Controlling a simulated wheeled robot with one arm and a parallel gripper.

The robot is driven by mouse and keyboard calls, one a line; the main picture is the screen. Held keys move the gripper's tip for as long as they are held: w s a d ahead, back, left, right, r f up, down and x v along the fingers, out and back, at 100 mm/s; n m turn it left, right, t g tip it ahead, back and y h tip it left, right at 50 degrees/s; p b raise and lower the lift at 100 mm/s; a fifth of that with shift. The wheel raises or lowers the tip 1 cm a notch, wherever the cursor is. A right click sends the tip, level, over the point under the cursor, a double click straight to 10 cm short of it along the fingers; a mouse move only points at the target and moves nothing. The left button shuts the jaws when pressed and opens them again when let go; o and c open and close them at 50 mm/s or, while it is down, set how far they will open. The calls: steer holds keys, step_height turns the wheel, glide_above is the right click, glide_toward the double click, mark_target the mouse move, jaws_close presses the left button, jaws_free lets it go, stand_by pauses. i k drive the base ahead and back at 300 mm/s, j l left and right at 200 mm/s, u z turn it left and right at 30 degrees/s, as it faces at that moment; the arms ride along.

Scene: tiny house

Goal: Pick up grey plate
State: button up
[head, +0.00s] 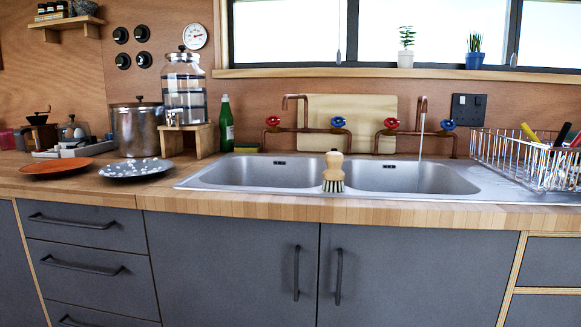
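A grey plate with white speckles (136,168) lies flat on the wooden counter, left of the sink. Its right side is close to the sink's left edge. An orange-brown plate (56,166) lies just to its left; I cannot tell whether the two rims touch. Nothing covers the grey plate. My gripper is not in the head view.
A double sink (265,175) has a brush (333,173) upright at its front middle. Behind the plates stand a metal pot (138,130), a water dispenser (184,90) on a wooden stand, and a green bottle (226,122). A dish rack (525,158) is at the right.

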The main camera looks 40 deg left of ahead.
mark_target(136, 169)
steer(key=u, duration=2.5)
